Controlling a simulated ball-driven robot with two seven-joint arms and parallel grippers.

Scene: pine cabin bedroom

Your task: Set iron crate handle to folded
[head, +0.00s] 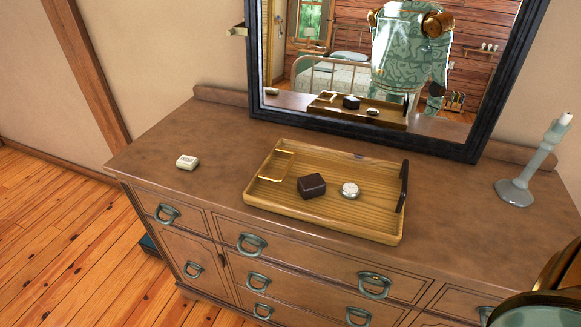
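A shallow wooden tray-like crate (320,223) sits on the dresser top below the mirror. A dark, iron-looking handle (403,187) stands up at its right end, rising above the rim. A brass-coloured handle (276,165) is at the left end; I cannot tell its exact angle. A dark brown box (311,186) and a small round silver-and-white item (349,190) lie inside the crate. Neither of my grippers shows directly in the head view. Nothing touches the dark handle.
The brown dresser (180,125) has clear top space left and right of the crate. A grey-green candlestick (535,165) stands at right. The dark-framed mirror (380,145) stands close behind the crate and reflects it and me.

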